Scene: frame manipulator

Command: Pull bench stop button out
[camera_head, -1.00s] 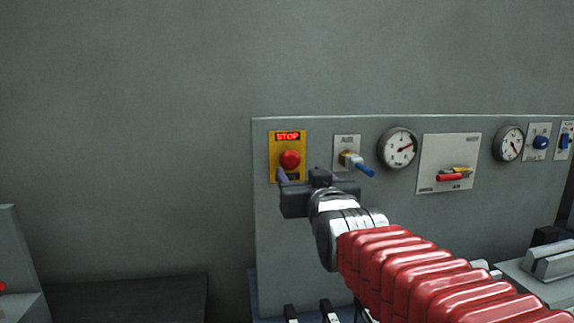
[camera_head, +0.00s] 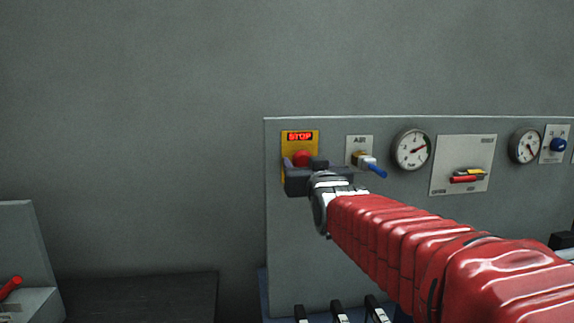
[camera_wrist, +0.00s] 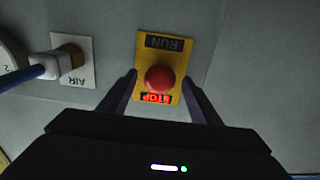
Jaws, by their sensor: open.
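The red stop button (camera_head: 302,158) sits on a yellow plate (camera_head: 300,137) on the grey panel, under a lit red STOP sign (camera_head: 300,136). In the wrist view the button (camera_wrist: 159,79) shows between the two fingers, on the yellow plate (camera_wrist: 176,56) with a dark RUN label (camera_wrist: 165,43) and the STOP sign (camera_wrist: 157,98) lit. My gripper (camera_wrist: 159,82) is open, with one finger on each side of the button. I cannot tell whether the fingers touch it. In the head view my gripper (camera_head: 302,170) hides the lower part of the plate.
Right of the button are an AIR valve with a blue lever (camera_head: 371,168), a round gauge (camera_head: 411,149) and a white plate with red and yellow handles (camera_head: 463,150). The wall to the left is bare. Black levers (camera_head: 340,312) stand below.

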